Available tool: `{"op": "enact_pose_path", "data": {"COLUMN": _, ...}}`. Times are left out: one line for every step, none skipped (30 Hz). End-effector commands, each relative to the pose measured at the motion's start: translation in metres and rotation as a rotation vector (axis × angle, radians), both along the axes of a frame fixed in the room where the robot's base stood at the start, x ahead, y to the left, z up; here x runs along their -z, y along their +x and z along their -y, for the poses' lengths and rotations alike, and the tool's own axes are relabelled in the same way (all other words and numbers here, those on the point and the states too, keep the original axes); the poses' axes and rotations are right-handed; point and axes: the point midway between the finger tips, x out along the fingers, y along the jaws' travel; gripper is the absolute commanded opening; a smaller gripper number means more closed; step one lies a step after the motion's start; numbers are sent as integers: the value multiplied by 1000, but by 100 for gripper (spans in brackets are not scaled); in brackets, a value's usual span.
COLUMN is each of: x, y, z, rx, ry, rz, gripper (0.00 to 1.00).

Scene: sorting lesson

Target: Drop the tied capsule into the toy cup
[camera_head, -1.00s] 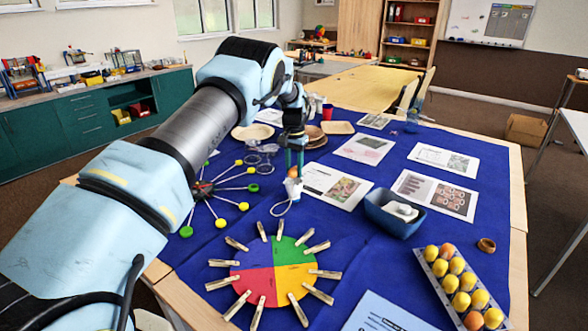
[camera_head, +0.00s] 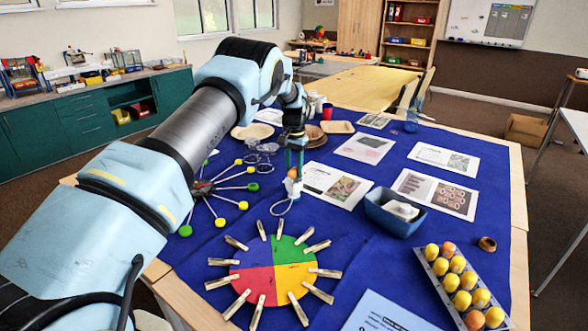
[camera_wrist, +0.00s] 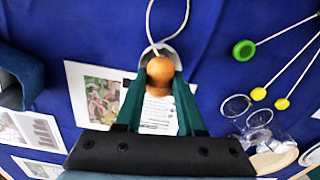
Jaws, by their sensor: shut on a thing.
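The tied capsule is a rounded orange-brown wooden piece (camera_wrist: 159,70), pinched between the green fingers of my gripper (camera_wrist: 160,90) in the wrist view. In the head view my gripper (camera_head: 295,168) points down over the middle of the blue cloth with the capsule at its tips. The toy cup (camera_head: 292,188) is small and whitish, directly below the capsule. In the wrist view only a pale part of the cup (camera_wrist: 173,50) shows behind the capsule. A white string (camera_wrist: 150,25) loops out from there. I cannot tell whether the capsule touches the cup's rim.
Printed sheets (camera_head: 338,185) lie right of the cup. A blue bin (camera_head: 393,218) stands farther right. A colour wheel with clothespins (camera_head: 275,270) lies in front. Sticks with yellow and green balls (camera_head: 215,186) spread to the left. Clear rings (camera_wrist: 248,112) lie near them.

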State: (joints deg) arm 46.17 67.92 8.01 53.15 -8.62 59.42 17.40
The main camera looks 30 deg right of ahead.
Motion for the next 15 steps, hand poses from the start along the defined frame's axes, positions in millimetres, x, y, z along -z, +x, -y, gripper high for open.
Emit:
{"op": "enact_pose_path", "data": {"x": 2, "y": 0, "z": 0, "rx": 0, "ry": 0, "rz": 0, "gripper": 0}}
{"op": "enact_pose_path", "data": {"x": 2, "y": 0, "z": 0, "rx": 0, "ry": 0, "rz": 0, "gripper": 0}}
{"op": "enact_pose_path", "data": {"x": 3, "y": 0, "z": 0, "rx": 0, "ry": 0, "rz": 0, "gripper": 0}}
{"op": "enact_pose_path", "data": {"x": 3, "y": 0, "z": 0, "rx": 0, "ry": 0, "rz": 0, "gripper": 0}}
{"op": "enact_pose_path", "data": {"x": 3, "y": 0, "z": 0, "rx": 0, "ry": 0, "rz": 0, "gripper": 0}}
{"op": "enact_pose_path", "data": {"x": 3, "y": 0, "z": 0, "rx": 0, "ry": 0, "rz": 0, "gripper": 0}}
{"op": "enact_pose_path", "data": {"x": 3, "y": 0, "z": 0, "rx": 0, "ry": 0, "rz": 0, "gripper": 0}}
{"op": "enact_pose_path", "data": {"x": 3, "y": 0, "z": 0, "rx": 0, "ry": 0, "rz": 0, "gripper": 0}}
{"op": "enact_pose_path", "data": {"x": 3, "y": 0, "z": 0, "rx": 0, "ry": 0, "rz": 0, "gripper": 0}}
{"op": "enact_pose_path", "data": {"x": 3, "y": 0, "z": 0, "rx": 0, "ry": 0, "rz": 0, "gripper": 0}}
{"op": "enact_pose_path", "data": {"x": 3, "y": 0, "z": 0, "rx": 0, "ry": 0, "rz": 0, "gripper": 0}}
{"op": "enact_pose_path", "data": {"x": 3, "y": 0, "z": 0, "rx": 0, "ry": 0, "rz": 0, "gripper": 41}}
{"op": "enact_pose_path", "data": {"x": 3, "y": 0, "z": 0, "rx": 0, "ry": 0, "rz": 0, "gripper": 44}}
{"op": "enact_pose_path", "data": {"x": 3, "y": 0, "z": 0, "rx": 0, "ry": 0, "rz": 0, "gripper": 48}}
{"op": "enact_pose_path", "data": {"x": 3, "y": 0, "z": 0, "rx": 0, "ry": 0, "rz": 0, "gripper": 52}}
